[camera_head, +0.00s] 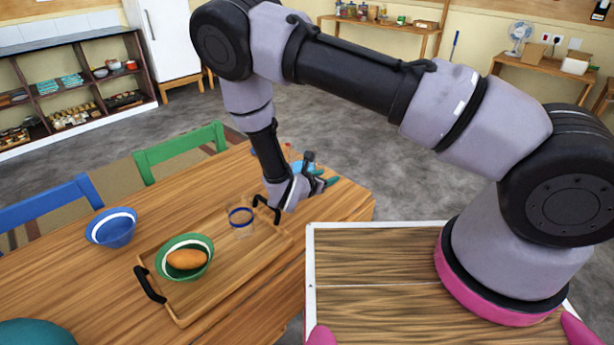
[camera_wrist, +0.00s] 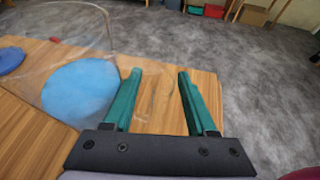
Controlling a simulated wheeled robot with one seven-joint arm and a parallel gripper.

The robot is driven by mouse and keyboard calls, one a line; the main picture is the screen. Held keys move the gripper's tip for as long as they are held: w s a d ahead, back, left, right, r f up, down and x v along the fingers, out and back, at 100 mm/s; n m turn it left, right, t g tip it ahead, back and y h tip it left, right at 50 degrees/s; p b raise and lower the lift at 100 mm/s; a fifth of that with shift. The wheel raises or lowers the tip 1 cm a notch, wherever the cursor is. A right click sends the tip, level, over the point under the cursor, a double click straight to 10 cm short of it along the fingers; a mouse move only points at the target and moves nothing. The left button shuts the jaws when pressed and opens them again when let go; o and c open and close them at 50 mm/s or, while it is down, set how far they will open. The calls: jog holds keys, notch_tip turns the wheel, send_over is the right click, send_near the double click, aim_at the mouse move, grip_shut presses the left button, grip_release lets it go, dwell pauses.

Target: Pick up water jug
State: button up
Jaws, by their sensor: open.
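A clear see-through vessel, which looks like the water jug (camera_wrist: 45,38), stands at the left in the wrist view, close beside my gripper. A light blue disc (camera_wrist: 80,90) shows at or through it; I cannot tell whether it is part of the jug. A light blue patch (camera_head: 303,167) shows behind my gripper in the head view, mostly hidden by the wrist. My gripper (camera_wrist: 158,75) is open, with two green fingers spread and nothing between them. In the head view my gripper (camera_head: 325,181) is low over the table's far right corner.
A wooden tray (camera_head: 195,308) with black handles stands on the table (camera_head: 60,290). On it are a clear cup with a blue band (camera_head: 241,228) and a green bowl (camera_head: 203,245) holding an orange-brown item (camera_head: 187,259). A blue bowl (camera_head: 112,232) stands left of the tray.

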grip_shut()
dwell(1.4)
